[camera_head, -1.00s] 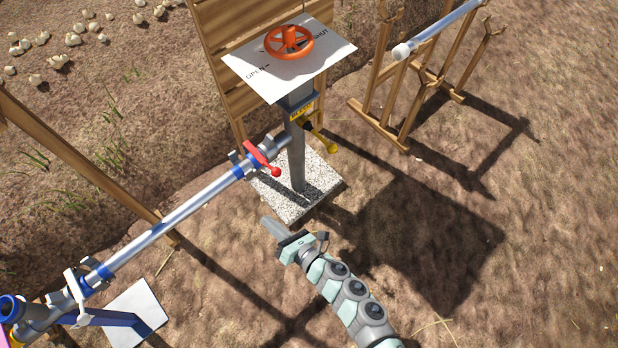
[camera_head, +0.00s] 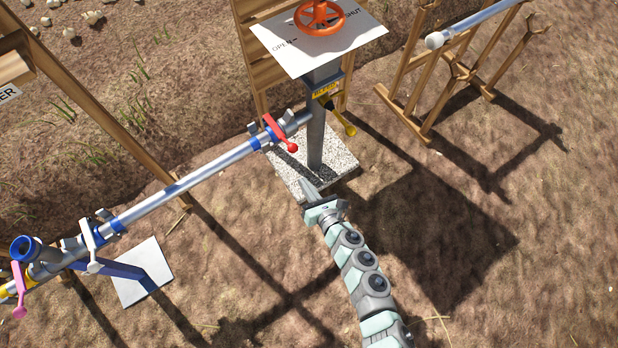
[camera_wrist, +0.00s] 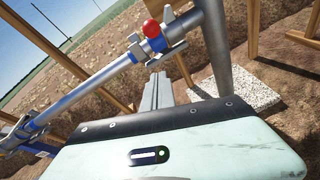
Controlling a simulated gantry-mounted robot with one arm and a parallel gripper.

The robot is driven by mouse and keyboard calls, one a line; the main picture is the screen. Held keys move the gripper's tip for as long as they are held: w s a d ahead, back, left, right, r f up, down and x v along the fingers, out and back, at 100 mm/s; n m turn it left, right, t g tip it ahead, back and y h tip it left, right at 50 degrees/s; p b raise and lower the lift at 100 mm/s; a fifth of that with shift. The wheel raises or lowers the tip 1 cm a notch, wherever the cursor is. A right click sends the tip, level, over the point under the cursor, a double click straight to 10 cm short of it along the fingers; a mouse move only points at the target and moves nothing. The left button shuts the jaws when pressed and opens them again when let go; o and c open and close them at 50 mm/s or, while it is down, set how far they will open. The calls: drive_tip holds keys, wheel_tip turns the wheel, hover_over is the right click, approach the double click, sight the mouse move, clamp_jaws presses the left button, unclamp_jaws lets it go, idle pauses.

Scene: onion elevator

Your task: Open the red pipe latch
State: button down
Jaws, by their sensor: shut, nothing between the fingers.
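The red pipe latch (camera_head: 280,133) is a lever with a round knob on the grey pipe (camera_head: 190,180), close to the upright post. In the wrist view its red knob (camera_wrist: 151,28) shows above my fingertips. My gripper (camera_head: 307,186) is below the latch in the head view, near the stone base, and apart from it. In the wrist view my shut gripper fingers (camera_wrist: 158,90) point toward the pipe just under the latch. Nothing is between them.
A grey post (camera_head: 316,140) stands on a speckled stone slab (camera_head: 340,160), with a yellow-handled valve (camera_head: 342,121) and an orange handwheel (camera_head: 319,17) above. A white latch (camera_head: 91,240) and a pink one (camera_head: 19,290) are further left. Open soil lies at right.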

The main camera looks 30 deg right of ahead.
drive_tip(key=w+d+r, duration=0.1)
drive_tip(key=w+r, duration=0.1)
drive_tip(key=w, duration=0.5)
drive_tip(key=shift+w, duration=0.2)
